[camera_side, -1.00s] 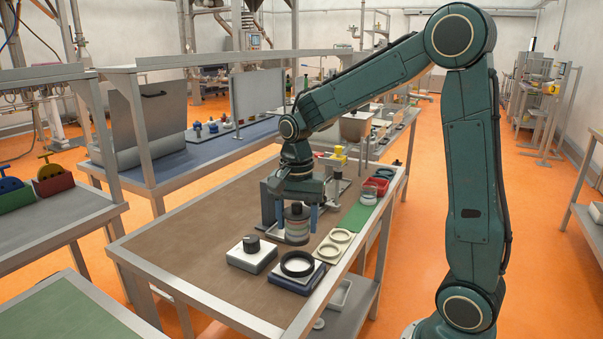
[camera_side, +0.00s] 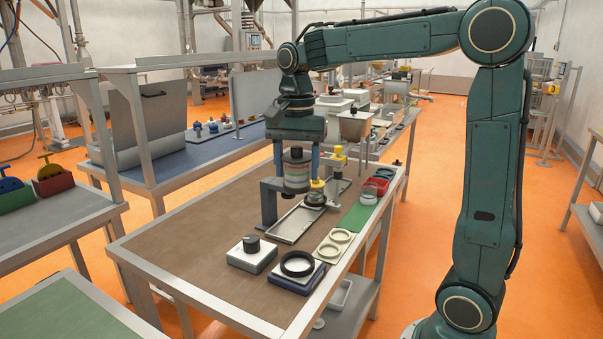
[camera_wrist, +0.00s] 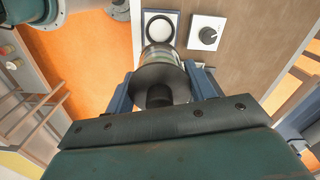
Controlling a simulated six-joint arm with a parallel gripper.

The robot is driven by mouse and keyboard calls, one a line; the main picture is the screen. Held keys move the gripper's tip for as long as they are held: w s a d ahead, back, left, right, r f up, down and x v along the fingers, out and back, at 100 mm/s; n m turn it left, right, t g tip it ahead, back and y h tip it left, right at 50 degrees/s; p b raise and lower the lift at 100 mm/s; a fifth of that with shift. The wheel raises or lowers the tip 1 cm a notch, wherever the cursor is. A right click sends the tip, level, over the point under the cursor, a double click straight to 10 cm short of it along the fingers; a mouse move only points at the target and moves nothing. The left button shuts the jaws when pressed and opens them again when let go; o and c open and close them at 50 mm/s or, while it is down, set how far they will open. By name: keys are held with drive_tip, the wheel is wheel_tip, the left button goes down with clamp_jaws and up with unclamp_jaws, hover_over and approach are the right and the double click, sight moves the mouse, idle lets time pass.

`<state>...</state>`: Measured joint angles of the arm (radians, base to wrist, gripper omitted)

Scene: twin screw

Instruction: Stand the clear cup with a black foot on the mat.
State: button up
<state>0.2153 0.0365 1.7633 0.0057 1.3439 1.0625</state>
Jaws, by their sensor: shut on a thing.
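My gripper (camera_side: 297,173) is shut on a round see-through cup (camera_side: 296,178) and holds it in the air above the brown table. In the wrist view the cup (camera_wrist: 160,55) has a clear body pointing away from the camera. A dark disc with a black stub is at its near end, facing my gripper, so the dark end is up. In the side view the blue fingers stand on both sides of it. A flat green mat (camera_side: 357,219) lies bare near the table's right edge; I cannot tell whether it is the task's mat.
A white box with a black knob (camera_side: 251,254), a black ring (camera_side: 298,263) on a box, and a cream holder (camera_side: 335,244) are nearer. The table's left is clear.

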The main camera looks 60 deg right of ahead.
idle(0.4)
drive_tip(key=s+d+f+m, duration=0.1)
drive_tip(key=d+f+m, duration=0.1)
drive_tip(key=d+f, duration=0.6)
drive_tip(key=s+d+f+m, duration=0.2)
drive_tip(key=d+f, duration=0.6)
drive_tip(key=d, duration=1.1)
drive_tip(key=shift+s+d+f, duration=0.15)
drive_tip(key=shift+d+f, duration=0.15)
drive_tip(key=shift+f, duration=0.1)
drive_tip(key=shift+f, duration=0.15)
drive_tip(key=shift+f, duration=2.2)
drive_tip(key=shift+f, duration=0.45)
drive_tip(key=o, duration=1.5)
